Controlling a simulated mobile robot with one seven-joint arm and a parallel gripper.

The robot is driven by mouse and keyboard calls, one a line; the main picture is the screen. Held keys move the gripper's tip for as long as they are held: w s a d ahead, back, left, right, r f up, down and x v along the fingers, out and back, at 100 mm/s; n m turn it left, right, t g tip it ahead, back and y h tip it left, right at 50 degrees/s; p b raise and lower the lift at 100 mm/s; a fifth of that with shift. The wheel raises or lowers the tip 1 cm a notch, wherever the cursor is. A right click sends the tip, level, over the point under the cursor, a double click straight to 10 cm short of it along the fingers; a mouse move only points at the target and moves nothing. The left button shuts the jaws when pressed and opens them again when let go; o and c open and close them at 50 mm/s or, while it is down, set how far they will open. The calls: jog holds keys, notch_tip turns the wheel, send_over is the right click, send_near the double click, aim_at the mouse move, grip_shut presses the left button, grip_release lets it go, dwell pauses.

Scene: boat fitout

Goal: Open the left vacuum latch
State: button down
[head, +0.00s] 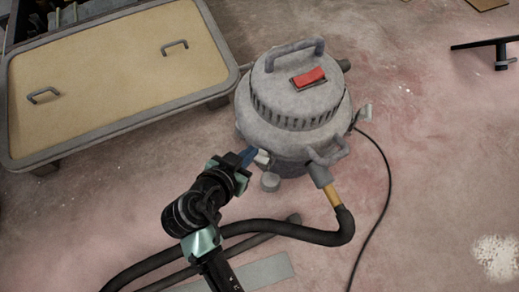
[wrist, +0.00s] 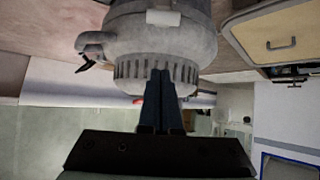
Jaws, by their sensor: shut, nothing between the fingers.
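The grey vacuum (head: 295,110) stands upright on the floor, with a domed lid, a top handle and a red switch. The left latch (head: 262,157) is a small pale tab on its near-left side, just beyond my fingertips. My gripper (head: 247,156) is shut and empty, pointing at that side. In the wrist view the vacuum (wrist: 160,45) appears inverted, and a pale latch tab (wrist: 163,17) lies beyond my shut fingers (wrist: 160,72). I cannot tell if the fingers touch the latch. Another pale latch (head: 363,113) sticks out on the right side.
A black hose (head: 285,229) runs from the vacuum's front across the floor near my arm. A thin cable (head: 387,190) trails on the right. A tan-topped, grey-rimmed panel (head: 110,70) with two handles stands at left. Floor at the right is mostly clear.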

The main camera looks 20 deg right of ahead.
aim_at(259, 156)
jog(key=b+x, duration=0.5)
jog(key=x, duration=0.5)
jog(key=shift+f+b, duration=0.2)
jog(key=shift+b, duration=0.1)
jog(key=shift+s+a+f+b, duration=0.6)
jog(key=shift+a+f+b, duration=0.1)
jog(key=shift+a, duration=0.15)
jog(key=shift+s+a+f, duration=0.2)
jog(key=shift+s+a, duration=0.25)
jog(key=shift+a, duration=0.05)
jog(key=shift+b, duration=0.3)
